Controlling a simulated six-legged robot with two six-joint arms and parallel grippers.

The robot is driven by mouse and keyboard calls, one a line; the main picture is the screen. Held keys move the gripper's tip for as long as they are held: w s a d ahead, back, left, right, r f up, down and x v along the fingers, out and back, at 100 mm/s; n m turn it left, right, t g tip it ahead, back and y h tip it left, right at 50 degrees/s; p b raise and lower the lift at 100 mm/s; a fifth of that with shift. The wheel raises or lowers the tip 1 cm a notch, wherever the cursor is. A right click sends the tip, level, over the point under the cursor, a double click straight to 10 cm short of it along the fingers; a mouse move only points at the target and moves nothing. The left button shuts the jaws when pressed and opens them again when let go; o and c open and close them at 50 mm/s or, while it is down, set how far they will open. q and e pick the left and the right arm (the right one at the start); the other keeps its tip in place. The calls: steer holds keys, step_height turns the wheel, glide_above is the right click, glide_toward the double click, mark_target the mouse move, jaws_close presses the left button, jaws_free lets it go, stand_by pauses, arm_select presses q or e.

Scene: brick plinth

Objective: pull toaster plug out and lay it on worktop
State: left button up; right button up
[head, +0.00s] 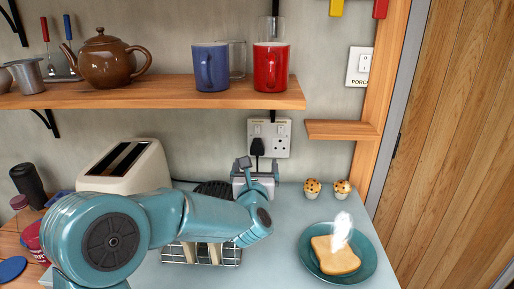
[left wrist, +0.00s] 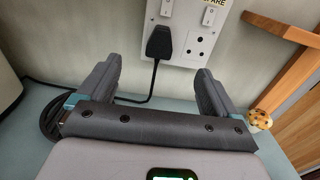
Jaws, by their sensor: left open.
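The black toaster plug (head: 258,147) sits in the left outlet of the white double wall socket (head: 282,140). In the left wrist view the plug (left wrist: 159,42) is upright in the socket plate (left wrist: 202,45), its cord hanging down to the worktop. My left gripper (head: 245,163) is in front of and just below the socket. In the left wrist view its two fingers (left wrist: 157,85) are spread wide, with the plug beyond and between them, apart from both. The cream toaster (head: 125,165) stands on the worktop (head: 280,215) at left. My right gripper is not in view.
A toast rack (head: 202,254) stands behind my left arm. A teal plate with toast (head: 337,268) and two muffins (head: 312,188) are at right. A shelf (head: 150,94) with a teapot and mugs hangs above. Bare worktop lies between rack and plate.

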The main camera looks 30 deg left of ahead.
mark_target(257, 150)
arm_select(q)
steer(key=shift+d, duration=0.1)
steer(key=p+x, duration=0.4)
steer(key=shift+w+r, duration=0.15)
steer(key=shift+r, duration=0.15)
steer(key=w+a, duration=0.1)
steer(key=w+a+f+b, duration=0.1)
steer(key=shift+w+b, duration=0.3)
steer(key=shift+w, duration=0.05)
steer(key=shift+w+a+r, duration=0.2)
steer(key=shift+w+a, duration=0.15)
steer(key=shift+w, duration=0.25)
steer(key=shift+b, duration=0.95)
